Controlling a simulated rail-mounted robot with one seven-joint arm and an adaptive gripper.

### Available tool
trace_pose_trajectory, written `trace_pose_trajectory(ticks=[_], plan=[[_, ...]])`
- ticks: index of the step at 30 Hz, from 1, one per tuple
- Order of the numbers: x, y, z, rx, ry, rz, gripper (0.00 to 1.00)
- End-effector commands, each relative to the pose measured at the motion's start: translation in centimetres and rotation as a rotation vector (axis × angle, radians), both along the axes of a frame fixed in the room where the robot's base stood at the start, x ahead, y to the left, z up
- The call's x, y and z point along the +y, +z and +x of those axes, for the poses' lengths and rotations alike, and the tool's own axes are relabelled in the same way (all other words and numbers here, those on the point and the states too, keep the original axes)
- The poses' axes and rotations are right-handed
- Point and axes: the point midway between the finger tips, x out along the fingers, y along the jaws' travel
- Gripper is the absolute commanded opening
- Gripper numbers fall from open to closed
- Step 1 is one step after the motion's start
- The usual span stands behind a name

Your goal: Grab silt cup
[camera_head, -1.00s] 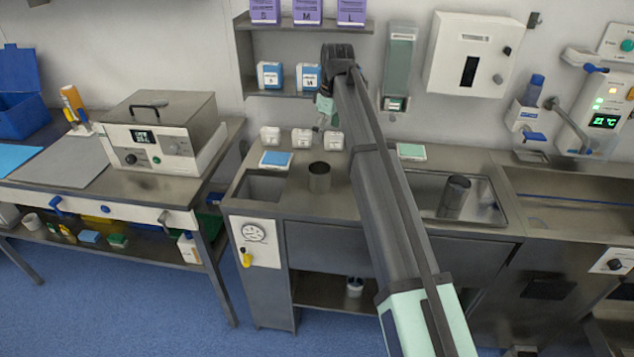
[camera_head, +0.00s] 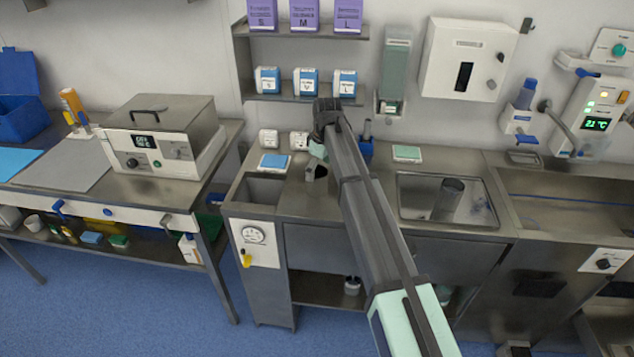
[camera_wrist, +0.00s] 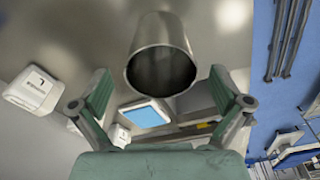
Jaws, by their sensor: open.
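A metal cylindrical cup (camera_wrist: 160,45) is in the upper middle of the wrist view, its dark open mouth facing the camera. It lies beyond and between my gripper's (camera_wrist: 160,92) two green fingers, which are spread apart and hold nothing. In the head view the cup (camera_head: 315,173) stands on the steel counter, partly covered by my arm. My gripper (camera_head: 318,152) is just above and behind it there, mostly hidden by the arm. A second metal cylinder (camera_head: 447,200) stands in the sink tray at right. I cannot tell whether the fingers touch the cup.
A blue-topped box (camera_head: 274,162) lies to the cup's left, near the recessed basin (camera_head: 264,188). Small white boxes (camera_head: 269,139) stand against the wall. A blue holder (camera_head: 366,147) stands right of my wrist. A shelf (camera_head: 290,97) with boxes hangs above.

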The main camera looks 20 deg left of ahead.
Motion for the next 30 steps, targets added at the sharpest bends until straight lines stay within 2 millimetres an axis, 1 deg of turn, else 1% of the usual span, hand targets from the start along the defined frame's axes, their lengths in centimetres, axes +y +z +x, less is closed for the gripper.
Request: trace_pose_trajectory(ticks=[9, 12, 17, 18, 19, 20, 21, 23, 24, 30], plan=[[0.8, -3.6, 0.1, 0.002, 0.0, -0.001, 1.0], [0.8, -4.1, 0.1, 0.0, 0.0, 0.0, 1.0], [0.8, -4.2, 0.1, 0.0, 0.0, 0.001, 1.0], [0.8, -4.2, 0.1, 0.0, 0.0, 0.001, 0.93], [0.8, -4.2, 0.1, 0.0, 0.0, 0.0, 0.82], [0.8, -4.2, 0.1, 0.0, 0.0, 0.0, 0.72], [0.8, -4.2, 0.1, 0.0, 0.0, 0.0, 0.57], [0.8, -4.2, 0.1, 0.0, 0.0, 0.0, 0.36], [0.8, -4.2, 0.1, 0.0, -0.001, 0.0, 0.32], [0.8, -4.2, 0.1, 0.0, -0.001, 0.0, 0.32]])
